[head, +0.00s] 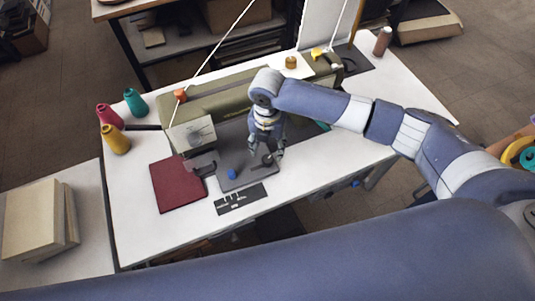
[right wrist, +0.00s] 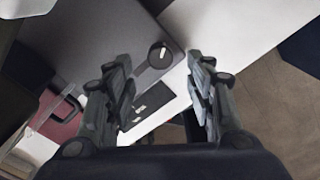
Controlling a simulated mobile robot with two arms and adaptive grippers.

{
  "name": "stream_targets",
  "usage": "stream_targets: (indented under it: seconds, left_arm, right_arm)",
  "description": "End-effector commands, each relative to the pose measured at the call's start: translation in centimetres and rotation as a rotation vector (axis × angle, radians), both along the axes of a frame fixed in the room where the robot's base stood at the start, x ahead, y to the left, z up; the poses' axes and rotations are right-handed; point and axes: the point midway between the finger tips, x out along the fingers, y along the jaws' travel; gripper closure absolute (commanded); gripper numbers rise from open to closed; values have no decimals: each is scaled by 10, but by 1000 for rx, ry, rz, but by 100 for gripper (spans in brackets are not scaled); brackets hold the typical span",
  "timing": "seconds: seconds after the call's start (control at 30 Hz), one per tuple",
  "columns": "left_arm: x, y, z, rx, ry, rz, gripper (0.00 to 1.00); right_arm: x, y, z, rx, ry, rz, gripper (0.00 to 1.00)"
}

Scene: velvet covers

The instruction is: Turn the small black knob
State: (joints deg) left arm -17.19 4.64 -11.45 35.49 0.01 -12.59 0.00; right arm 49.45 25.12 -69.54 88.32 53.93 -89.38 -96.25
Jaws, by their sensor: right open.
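The small black knob (right wrist: 158,54) shows in the right wrist view as a round dark cap with a white mark. It sits on a grey plate (right wrist: 95,35) close to its edge. My right gripper (right wrist: 158,62) is open, with one finger on each side of the knob in this view. The fingers look apart from it, and nothing is between them. In the head view my right gripper (head: 266,151) points down over the grey plate of the sewing machine (head: 235,108), and the knob is hard to make out beside the fingers. My left gripper is not in view.
A blue button (head: 231,174) is on the same plate. A dark red cloth (head: 176,186) and a black strip with white marks (head: 240,198) lie nearby. Thread spools (head: 115,139) stand at the left. The white table (head: 325,165) is clear at the right.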

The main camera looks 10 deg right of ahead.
Motion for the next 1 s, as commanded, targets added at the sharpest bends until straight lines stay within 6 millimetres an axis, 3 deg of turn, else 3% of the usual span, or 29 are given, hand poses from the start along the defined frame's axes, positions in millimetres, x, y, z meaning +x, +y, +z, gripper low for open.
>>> stream_targets:
  seconds: [0.1, 0.3, 1.0]
  left_arm:
    - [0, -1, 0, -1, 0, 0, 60]
    - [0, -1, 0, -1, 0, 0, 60]
    - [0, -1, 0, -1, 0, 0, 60]
  right_arm:
    - [1, 0, 25, 1, -3, 0, 50]
    - [0, 1, 48, 2, -1, 1, 50]
    - [-3, 3, 50, 7, 1, -8, 50]
